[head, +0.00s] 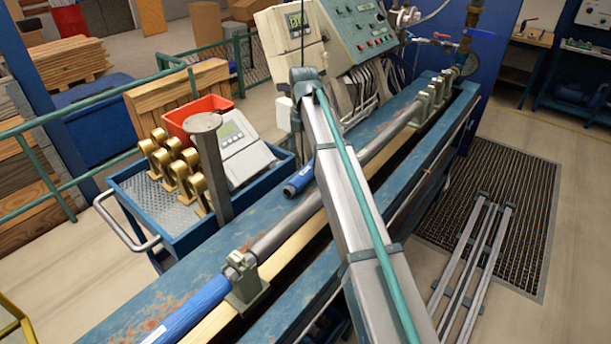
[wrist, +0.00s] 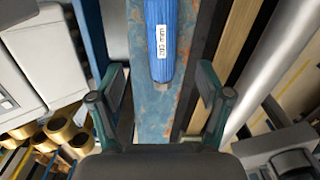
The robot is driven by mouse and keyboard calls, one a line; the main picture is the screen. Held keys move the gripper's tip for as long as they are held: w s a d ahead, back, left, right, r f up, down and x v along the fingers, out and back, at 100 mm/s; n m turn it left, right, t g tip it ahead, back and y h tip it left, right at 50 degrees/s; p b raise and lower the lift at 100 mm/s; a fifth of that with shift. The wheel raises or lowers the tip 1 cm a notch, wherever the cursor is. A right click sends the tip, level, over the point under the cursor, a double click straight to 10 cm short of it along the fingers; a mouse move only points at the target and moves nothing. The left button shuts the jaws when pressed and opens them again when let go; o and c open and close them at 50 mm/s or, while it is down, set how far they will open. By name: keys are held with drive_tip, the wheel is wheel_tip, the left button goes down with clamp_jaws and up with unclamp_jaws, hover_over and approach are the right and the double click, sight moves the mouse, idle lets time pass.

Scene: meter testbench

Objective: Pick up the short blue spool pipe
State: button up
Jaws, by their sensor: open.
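The short blue spool pipe (head: 299,179) lies on the blue bench top, partly hidden behind my arm in the head view. In the wrist view the blue pipe (wrist: 161,62) points up and down the picture, with a white label on it. Its near end lies between the lines of my two fingers. My gripper (wrist: 161,88) is open, with one finger on each side of the pipe's line and nothing held. How far the fingers are above the pipe is hard to tell. My gripper is hidden in the head view.
A steel pipe line with a longer blue section (head: 190,312) runs along the bench on clamp stands (head: 246,283). A blue cart (head: 129,195) beside it holds brass fittings (head: 178,170), a grey meter box (head: 246,148) and a red bin (head: 192,112). A grey post (head: 214,175) stands close by.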

sight(305, 170)
drive_tip(key=shift+s+d+f+p, duration=0.1)
drive_tip(key=shift+f+p, duration=1.3)
drive_tip(key=shift+f, duration=3.4)
clamp_jaws()
